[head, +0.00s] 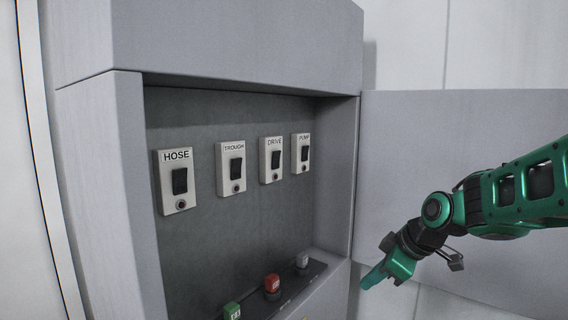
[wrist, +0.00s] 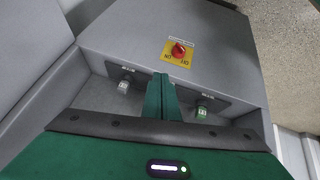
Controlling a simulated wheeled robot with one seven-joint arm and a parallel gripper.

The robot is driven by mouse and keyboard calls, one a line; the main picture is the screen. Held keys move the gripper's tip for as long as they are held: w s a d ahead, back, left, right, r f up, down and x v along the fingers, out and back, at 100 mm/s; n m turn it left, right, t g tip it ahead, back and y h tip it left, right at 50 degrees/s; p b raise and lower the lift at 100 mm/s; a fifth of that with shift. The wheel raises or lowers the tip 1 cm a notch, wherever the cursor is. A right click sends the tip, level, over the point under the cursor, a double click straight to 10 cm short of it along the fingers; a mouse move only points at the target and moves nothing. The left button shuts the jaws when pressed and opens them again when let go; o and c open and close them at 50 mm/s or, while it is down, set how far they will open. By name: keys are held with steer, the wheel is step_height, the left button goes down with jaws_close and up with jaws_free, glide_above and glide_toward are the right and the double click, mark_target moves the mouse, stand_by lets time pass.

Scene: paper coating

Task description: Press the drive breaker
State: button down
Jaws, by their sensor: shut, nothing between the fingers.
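The drive breaker (head: 272,172) is a pale plate with a black rocker switch and a small red light below it. It is mounted on the back wall of the open grey cabinet, third from the left, with the DRIVE label above the rocker. My gripper (head: 374,276) is shut and empty. In the head view it is low and to the right of the breaker, well apart from it. In the wrist view the closed fingers (wrist: 162,92) point at the cabinet's lower part. The breaker is not seen there.
The hose (head: 166,196), trough (head: 225,183) and pump (head: 299,165) breakers share the wall. Below are green (head: 232,311), red (head: 272,283) and grey (head: 302,260) buttons. The open door (head: 420,125) is behind my arm. A red knob (wrist: 178,50) is on the cabinet.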

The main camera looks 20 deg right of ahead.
mark_target(278, 155)
steer(key=w+a+r+n+t+y, duration=0.5)
steer(key=w+r+n, duration=0.6)
steer(key=w+r, duration=0.15)
steer(key=w+r+n+t+y, duration=0.3)
steer(key=r+n+t+y, duration=0.1)
steer(key=r, duration=0.6)
steer(key=shift+w+d+r+n, duration=0.15)
steer(key=shift+w+d+n, duration=0.1)
steer(key=shift+n, duration=0.65)
steer(key=shift+a, duration=0.1)
steer(key=x, duration=1.4)
steer(key=shift+r, duration=0.1)
